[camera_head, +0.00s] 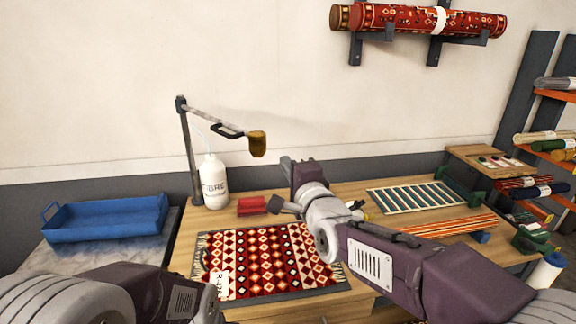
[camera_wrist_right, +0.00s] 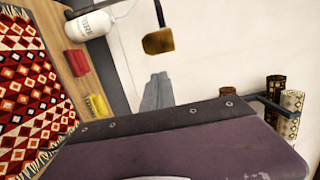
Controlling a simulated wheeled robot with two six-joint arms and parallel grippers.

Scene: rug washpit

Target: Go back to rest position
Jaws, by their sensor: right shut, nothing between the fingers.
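My right arm reaches in from the right in the head view and bends up over the bench. Its gripper (camera_head: 287,165) is raised in front of the wall, above the bench top. In the right wrist view the grey fingers (camera_wrist_right: 155,92) are together with nothing between them, pointing toward the bare wall. My left arm shows only as links at the bottom left of the head view; its gripper is out of view. A patterned red rug (camera_head: 270,260) with a paper tag lies flat on the bench (camera_head: 190,240), below and left of the right gripper.
A white bottle (camera_head: 214,183) and a post with a hanging amber head (camera_head: 257,144) stand left of the gripper. A red block (camera_head: 252,206) lies near the bottle. A blue tray (camera_head: 105,217) is at left. A striped rack (camera_head: 416,196) is at right. Rolled rugs (camera_head: 430,20) hang above.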

